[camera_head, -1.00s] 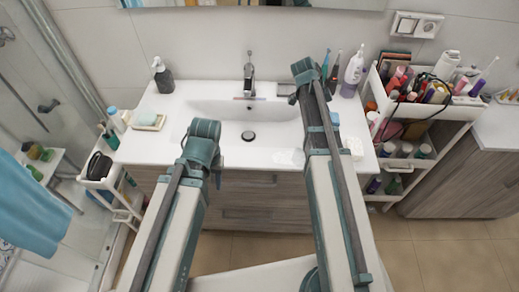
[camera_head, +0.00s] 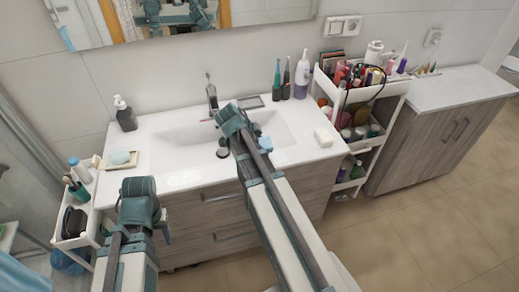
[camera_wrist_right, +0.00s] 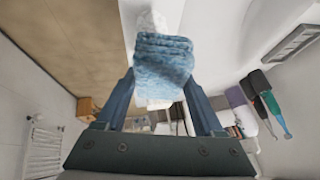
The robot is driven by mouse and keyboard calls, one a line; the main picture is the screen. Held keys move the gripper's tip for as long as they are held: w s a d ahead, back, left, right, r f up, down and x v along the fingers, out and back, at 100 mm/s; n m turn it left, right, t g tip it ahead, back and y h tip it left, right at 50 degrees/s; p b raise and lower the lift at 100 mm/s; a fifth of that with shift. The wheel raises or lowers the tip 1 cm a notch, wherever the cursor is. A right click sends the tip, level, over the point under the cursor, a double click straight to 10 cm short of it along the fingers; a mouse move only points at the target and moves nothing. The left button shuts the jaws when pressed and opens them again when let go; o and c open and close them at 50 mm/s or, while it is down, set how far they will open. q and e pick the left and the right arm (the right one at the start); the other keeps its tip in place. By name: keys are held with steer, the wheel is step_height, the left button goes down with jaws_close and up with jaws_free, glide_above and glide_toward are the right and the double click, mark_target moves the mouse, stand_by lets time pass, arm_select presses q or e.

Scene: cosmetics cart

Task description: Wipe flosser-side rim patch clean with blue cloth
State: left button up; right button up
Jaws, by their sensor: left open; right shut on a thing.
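The blue cloth (camera_head: 265,143) is over the right part of the white sink (camera_head: 180,133). In the right wrist view the folded cloth (camera_wrist_right: 163,62) is between the fingers of my right gripper (camera_wrist_right: 165,85), which is shut on it. A white shape shows behind it there. I cannot tell whether the cloth touches the sink. A white flosser (camera_head: 302,72) stands at the sink's back right corner. My right arm covers part of the front rim, and I cannot make out the flosser-side patch. A faint pale patch (camera_head: 185,178) shows on the front left rim. My left gripper (camera_head: 163,233) is open, in front of the sink.
Two dark brushes (camera_head: 280,78) stand beside the flosser. A white bar (camera_head: 323,137) lies on the right rim. A soap bottle (camera_head: 125,115) and soap dish (camera_head: 120,160) are on the left. A loaded cart (camera_head: 350,110) stands at right.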

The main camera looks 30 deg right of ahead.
steer(key=shift+s+f+t, duration=0.1)
steer(key=shift+f+t, duration=0.05)
steer(key=shift+t, duration=0.15)
step_height(320, 180, down, 6)
steer(key=b, duration=0.6)
steer(key=shift+s+d+r, duration=0.1)
steer(key=shift+s+d, duration=0.25)
steer(key=shift+d, duration=1.2)
steer(key=shift+s+d+r, duration=0.1)
steer(key=shift+s+d, duration=0.3)
steer(key=shift+d, duration=1.15)
steer(key=shift+s+d, duration=0.35)
steer(key=shift+d, duration=1.2)
steer(key=shift+f+b, duration=0.3)
steer(key=shift+f, duration=0.1)
steer(key=shift+a, duration=0.15)
steer(key=shift+w+a+r, duration=0.1)
steer(key=shift+w+a, duration=0.1)
steer(key=shift+a, duration=0.5)
steer(key=shift+w+a, duration=0.15)
steer(key=shift+a, duration=0.6)
steer(key=shift+w+a+r, duration=0.1)
steer(key=shift+w+a, duration=0.1)
steer(key=shift+a, duration=0.6)
